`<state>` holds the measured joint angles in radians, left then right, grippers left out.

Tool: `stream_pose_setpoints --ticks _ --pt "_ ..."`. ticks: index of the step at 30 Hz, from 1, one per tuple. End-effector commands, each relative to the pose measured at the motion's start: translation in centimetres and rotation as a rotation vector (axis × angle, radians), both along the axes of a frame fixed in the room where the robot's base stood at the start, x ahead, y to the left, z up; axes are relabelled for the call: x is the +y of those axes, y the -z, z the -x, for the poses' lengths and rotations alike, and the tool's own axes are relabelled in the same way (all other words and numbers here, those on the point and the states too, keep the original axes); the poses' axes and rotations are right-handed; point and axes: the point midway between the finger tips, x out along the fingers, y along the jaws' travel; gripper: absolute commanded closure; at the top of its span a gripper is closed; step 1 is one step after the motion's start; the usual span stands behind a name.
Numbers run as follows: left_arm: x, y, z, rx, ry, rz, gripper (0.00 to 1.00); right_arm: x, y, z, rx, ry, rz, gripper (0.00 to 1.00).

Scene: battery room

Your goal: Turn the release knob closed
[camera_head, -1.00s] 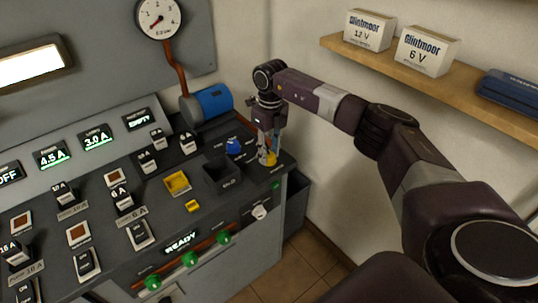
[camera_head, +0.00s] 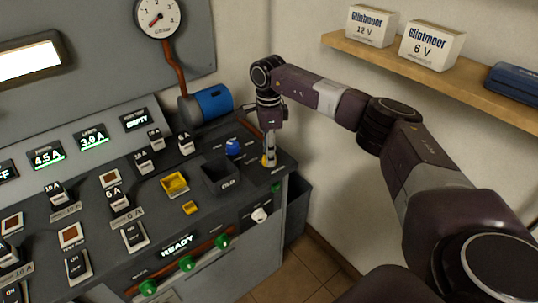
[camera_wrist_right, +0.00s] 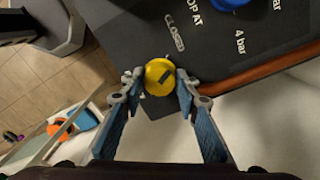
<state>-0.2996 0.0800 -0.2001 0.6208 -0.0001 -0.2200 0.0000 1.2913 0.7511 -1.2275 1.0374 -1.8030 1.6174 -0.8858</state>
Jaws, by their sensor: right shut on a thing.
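The yellow release knob (camera_wrist_right: 160,77) sits at the corner of the dark console top (camera_wrist_right: 140,20), beside a CLOSED label. A dark pointer mark runs slantwise across its round top. My right gripper (camera_wrist_right: 161,78) is shut on it, with a fingertip at each side. In the head view the right gripper (camera_head: 269,160) points down at the console's far right corner and largely hides the knob. A blue knob (camera_head: 232,147) stands just left of it. My left gripper is not in view.
A dark open bin (camera_head: 222,180) is set in the console left of the gripper. A blue cylinder (camera_head: 213,102) lies behind it. A pressure gauge (camera_head: 159,17) hangs on the back panel. A shelf with boxes (camera_head: 431,45) is at right, above the arm.

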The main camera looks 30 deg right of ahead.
Motion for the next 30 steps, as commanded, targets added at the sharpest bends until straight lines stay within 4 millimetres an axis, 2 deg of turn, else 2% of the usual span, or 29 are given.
stream_pose_setpoints --ticks 12,30 --pt "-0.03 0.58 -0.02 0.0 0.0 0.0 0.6 -0.12 -0.14 -0.11 -0.004 -0.26 0.002 0.95" --pt "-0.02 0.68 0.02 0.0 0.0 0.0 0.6 -0.12 -0.24 -0.16 -0.007 -0.333 0.002 0.95"
